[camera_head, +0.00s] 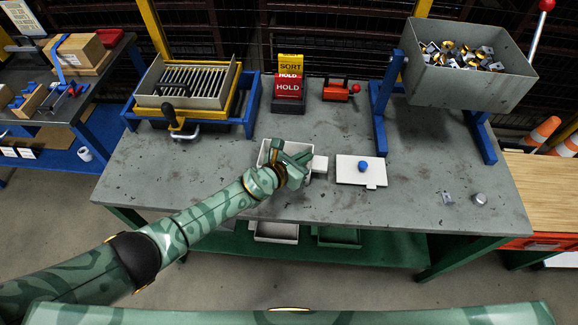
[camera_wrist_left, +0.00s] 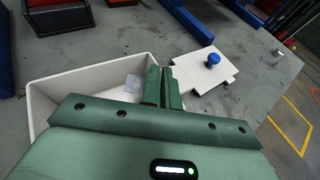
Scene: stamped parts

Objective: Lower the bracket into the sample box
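The white sample box (camera_head: 265,157) stands open on the grey bench. It also shows in the left wrist view (camera_wrist_left: 40,108). My left gripper (camera_head: 298,160) reaches down over the box. In the wrist view its two green fingers (camera_wrist_left: 162,88) are close together, with only a thin gap. A small pale grey metal piece, apparently the bracket (camera_wrist_left: 132,85), shows at the left finger, against the box inside. It looks pinched, but the finger hides the contact, and I cannot tell if it touches the box floor. My right gripper is not in view.
A white lid (camera_head: 350,177) with a blue knob lies right of the box. Two small metal parts (camera_head: 447,198) lie at the bench's right. A grey bin of parts (camera_head: 465,78) stands on a blue frame at the back right. Red HOLD sign (camera_head: 288,88) stands behind the box.

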